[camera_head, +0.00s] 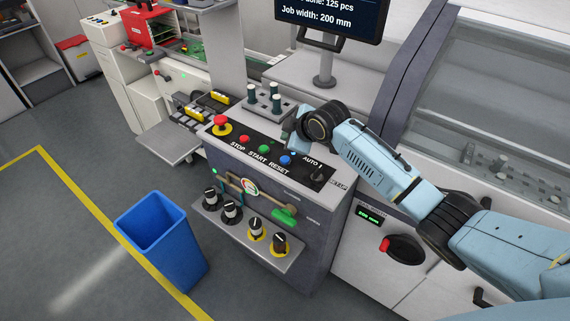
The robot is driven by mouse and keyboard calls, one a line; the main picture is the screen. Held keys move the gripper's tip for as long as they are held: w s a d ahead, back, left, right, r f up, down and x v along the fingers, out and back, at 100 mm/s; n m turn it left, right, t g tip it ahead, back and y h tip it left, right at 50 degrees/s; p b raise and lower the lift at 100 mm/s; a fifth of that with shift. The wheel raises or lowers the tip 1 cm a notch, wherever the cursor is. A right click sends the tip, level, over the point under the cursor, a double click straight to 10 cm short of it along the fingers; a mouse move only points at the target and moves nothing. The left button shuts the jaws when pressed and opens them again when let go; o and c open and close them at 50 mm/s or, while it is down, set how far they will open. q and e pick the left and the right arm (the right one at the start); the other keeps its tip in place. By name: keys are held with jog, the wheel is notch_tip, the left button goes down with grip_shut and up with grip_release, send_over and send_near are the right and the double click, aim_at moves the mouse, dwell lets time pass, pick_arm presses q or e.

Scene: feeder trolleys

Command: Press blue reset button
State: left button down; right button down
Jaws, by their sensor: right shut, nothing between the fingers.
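The blue reset button (286,160) sits on the black strip of the control panel (231,147), above the RESET label. It is to the right of the green start button (263,149) and the red stop button (245,139). My right gripper (289,136) is shut and empty. It hangs just above and behind the blue button in the picture. I cannot tell whether it touches the panel. The wrist hides part of the panel's back right area. My left gripper is not in view.
A red emergency stop (221,122) on a yellow base stands at the panel's left end. An AUTO selector knob (318,174) is at the right. Small dark-topped posts (276,88) stand behind. A monitor (331,18) rises at the back. A blue bin (165,240) stands on the floor.

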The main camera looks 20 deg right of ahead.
jog(key=b, duration=0.3)
send_over(288, 161)
notch_tip(288, 161, down, 5)
jog(key=shift+r, duration=0.2)
jog(key=shift+f+b, duration=0.45)
jog(key=shift+f, duration=0.1)
jog(key=shift+f, duration=0.15)
dwell(1.1)
jog(key=shift+f, duration=0.3)
jog(key=shift+f, duration=0.5)
dwell(0.8)
jog(key=shift+r, duration=0.1)
jog(key=shift+r+p, duration=0.8)
jog(key=shift+p, duration=0.05)
